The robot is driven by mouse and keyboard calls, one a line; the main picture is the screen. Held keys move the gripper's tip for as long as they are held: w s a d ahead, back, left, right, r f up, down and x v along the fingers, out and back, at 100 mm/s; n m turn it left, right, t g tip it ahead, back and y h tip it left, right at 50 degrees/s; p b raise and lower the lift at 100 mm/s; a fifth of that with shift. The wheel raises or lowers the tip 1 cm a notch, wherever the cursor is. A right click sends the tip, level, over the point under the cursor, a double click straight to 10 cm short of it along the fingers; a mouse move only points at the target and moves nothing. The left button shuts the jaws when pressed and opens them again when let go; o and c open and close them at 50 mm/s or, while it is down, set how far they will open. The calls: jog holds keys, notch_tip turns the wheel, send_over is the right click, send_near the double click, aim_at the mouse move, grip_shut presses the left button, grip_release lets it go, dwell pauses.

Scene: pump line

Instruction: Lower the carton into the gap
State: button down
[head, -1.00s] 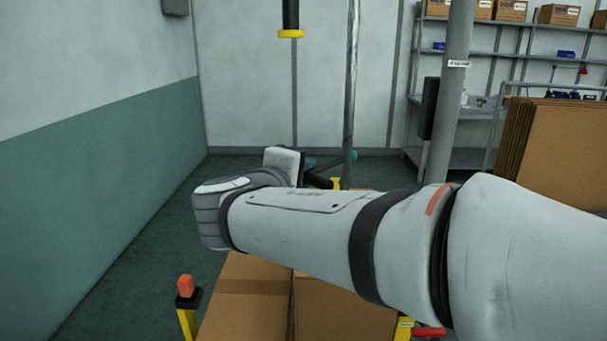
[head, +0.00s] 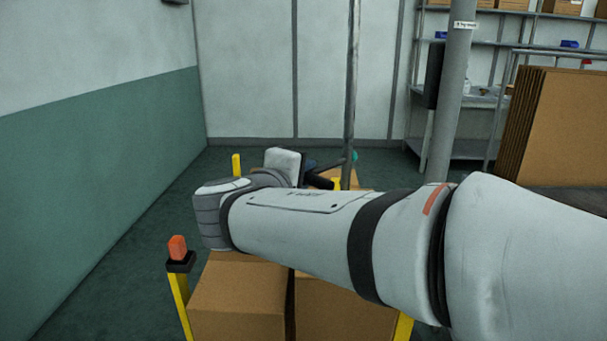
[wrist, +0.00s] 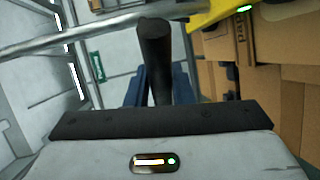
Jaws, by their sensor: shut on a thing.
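Two brown cartons, a left carton (head: 237,300) and a right carton (head: 345,308), stand side by side below my arm, with a narrow dark gap between them. My gripper (head: 309,166) is mostly hidden behind my wrist in the head view. In the wrist view its blue fingers (wrist: 160,92) are shut on a black grip (wrist: 155,50), which also shows in the head view (head: 320,182). More cartons (wrist: 285,115) fill the right side of the wrist view. I cannot tell which carton is the one to lower; none is visibly between the fingers.
A yellow post with an orange top (head: 177,247) stands at the left carton's corner. A vertical metal pole (head: 350,90) rises behind my gripper. A thick grey column (head: 447,110), shelving (head: 480,45) and stacked cardboard sheets (head: 555,130) are at right. Green floor at left is clear.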

jog(key=shift+r, duration=0.1)
jog(key=c, duration=1.3)
grip_release()
jog(key=shift+s+r, duration=0.1)
jog(key=shift+p+v, duration=0.55)
jog(key=shift+v, duration=3.25)
